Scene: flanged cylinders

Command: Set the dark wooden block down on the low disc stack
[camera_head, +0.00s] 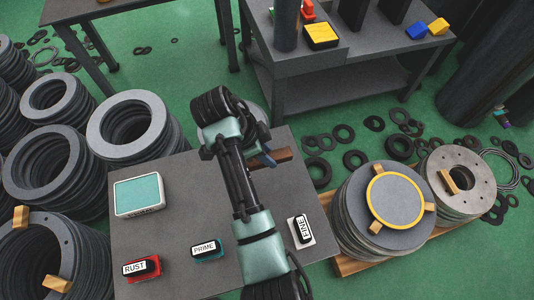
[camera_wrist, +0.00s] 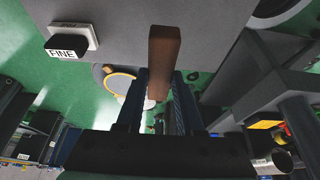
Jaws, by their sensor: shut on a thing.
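The dark wooden block (camera_head: 283,156) is between the fingers of my gripper (camera_head: 264,160) above the grey table, its right end sticking out. In the wrist view the block (camera_wrist: 164,48) reaches forward from between both fingers of my gripper (camera_wrist: 164,100), which are shut on it. A low disc stack (camera_head: 348,225) with a yellow ring on its grey top stands on a pallet right of the table, apart from the block. Its yellow-rimmed top also shows in the wrist view (camera_wrist: 106,76). My arm hides part of the block in the head view.
The table (camera_head: 170,178) carries a teal-screened box (camera_head: 137,195) and RUST (camera_head: 141,269), PRIME (camera_head: 207,251) and FINE (camera_head: 300,231) blocks. A flanged stack (camera_head: 478,178) stands beside the disc stack. Ring stacks (camera_head: 50,170) crowd the left. A bench (camera_head: 350,45) stands behind.

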